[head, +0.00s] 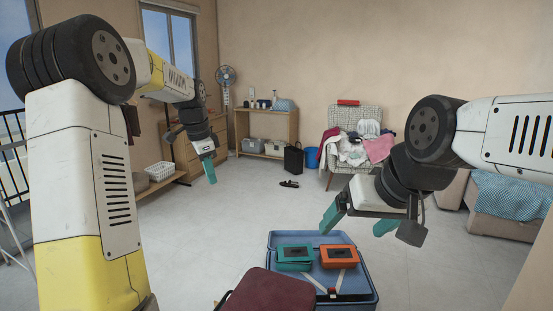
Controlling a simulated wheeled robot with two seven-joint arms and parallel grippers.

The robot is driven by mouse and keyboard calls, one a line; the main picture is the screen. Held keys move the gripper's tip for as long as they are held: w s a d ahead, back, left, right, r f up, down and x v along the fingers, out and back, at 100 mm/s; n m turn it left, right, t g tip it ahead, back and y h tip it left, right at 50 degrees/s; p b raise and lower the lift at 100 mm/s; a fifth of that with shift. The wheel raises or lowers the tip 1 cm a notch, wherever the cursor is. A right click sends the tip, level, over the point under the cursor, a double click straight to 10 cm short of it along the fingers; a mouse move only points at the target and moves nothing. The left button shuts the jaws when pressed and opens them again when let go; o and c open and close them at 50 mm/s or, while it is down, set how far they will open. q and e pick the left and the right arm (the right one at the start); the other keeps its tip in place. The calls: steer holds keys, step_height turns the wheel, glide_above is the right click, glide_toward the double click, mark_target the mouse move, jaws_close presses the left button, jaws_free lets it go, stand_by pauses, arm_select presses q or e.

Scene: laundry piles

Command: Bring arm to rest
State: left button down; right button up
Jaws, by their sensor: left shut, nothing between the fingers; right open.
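My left arm rises at the left and bends over the room. Its gripper (210,172) is shut and empty, held in the air with its teal fingertips pointing down. My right arm comes in from the right. Its gripper (358,223) is open and empty, its two teal fingers spread apart above and behind an open blue suitcase (372,299). It appears clear of the suitcase. In the suitcase lie a teal box (295,266) and an orange box (338,258) side by side.
A dark red item (268,293) stands at the suitcase's front left. A chair piled with clothes (352,148) is at the back, beside a blue bin (312,157). A wooden shelf (266,158), white basket (160,171) and dark shoes (289,184) lie further off. The middle floor is clear.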

arm_select(q)
steer(key=s+d+r+n+t, duration=0.1)
steer(key=s+d+r+n, duration=0.15)
steer(key=s+r, duration=0.4)
steer(key=s+d+f+n+t, duration=0.1)
steer(key=s+n, duration=0.3)
steer(key=s, duration=0.8)
steer(key=s+d+f+n+t+h, duration=0.1)
steer(key=s+n, duration=0.4)
steer(key=s, duration=0.7)
steer(key=shift+d+f+t, duration=0.35)
steer(key=shift+t, duration=0.25)
steer(key=shift+n, duration=0.25)
